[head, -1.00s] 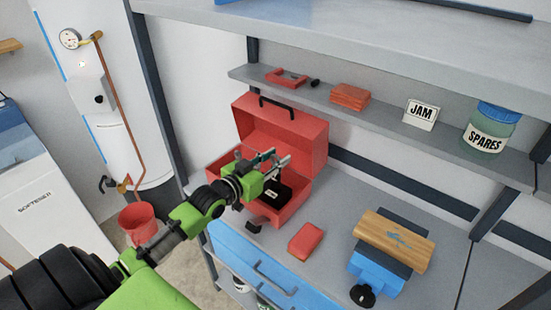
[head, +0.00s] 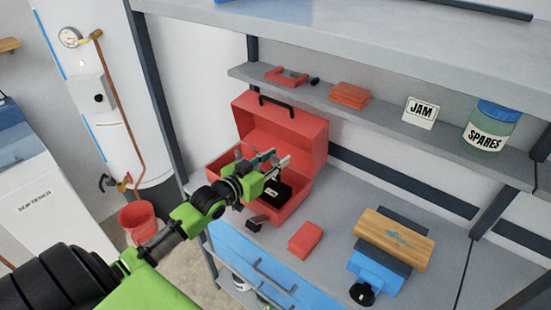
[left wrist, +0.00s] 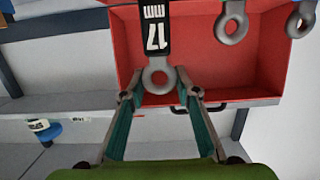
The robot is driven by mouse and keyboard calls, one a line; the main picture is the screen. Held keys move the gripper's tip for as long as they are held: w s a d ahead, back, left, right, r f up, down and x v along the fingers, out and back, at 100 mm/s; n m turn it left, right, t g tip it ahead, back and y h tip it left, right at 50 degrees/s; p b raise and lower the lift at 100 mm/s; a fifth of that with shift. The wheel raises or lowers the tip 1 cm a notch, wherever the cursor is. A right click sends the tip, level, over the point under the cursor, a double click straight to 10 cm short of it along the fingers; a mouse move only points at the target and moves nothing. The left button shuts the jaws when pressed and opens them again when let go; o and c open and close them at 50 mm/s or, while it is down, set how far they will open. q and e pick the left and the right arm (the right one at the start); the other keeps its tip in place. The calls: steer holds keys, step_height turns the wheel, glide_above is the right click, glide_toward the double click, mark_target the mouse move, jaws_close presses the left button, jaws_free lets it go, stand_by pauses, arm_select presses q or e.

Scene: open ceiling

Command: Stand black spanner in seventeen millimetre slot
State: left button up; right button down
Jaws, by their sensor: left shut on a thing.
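My left gripper (head: 274,162) is over the open red toolbox (head: 300,203). In the left wrist view, which is upside down, its fingers (left wrist: 158,88) close in on either side of the grey ring end of a spanner (left wrist: 158,74). A black strip with a white "17 mm" label (left wrist: 155,32) runs from this ring; whether it is the handle or part of a holder is unclear. In the head view, a black piece with a small white label (head: 281,193) shows under the gripper. The spanner's lower end and any slot are hidden. My right gripper is not in view.
Two more ring ends (left wrist: 231,27) show inside the toolbox. The toolbox lid (head: 285,128) stands open behind the gripper. A small dark block (head: 257,219), a red block (head: 305,238) and a blue vise (head: 378,268) are on the bench. A shelf (head: 390,122) runs above.

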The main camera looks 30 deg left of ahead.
arm_select(q)
steer(key=b, duration=0.3)
glide_above(276, 188)
steer(key=shift+w+a+f, duration=0.15)
steer(key=shift+f, duration=1.1)
steer(key=shift+w+a+f, duration=0.15)
steer(key=shift+f, duration=1.05)
steer(key=o, duration=1.2)
steer(key=shift+o, duration=0.2)
steer(key=shift+s, duration=0.1)
steer(key=s+r, duration=0.1)
steer(key=s, duration=1)
steer(key=shift+s+a+r, duration=0.35)
steer(key=shift+a, duration=0.1)
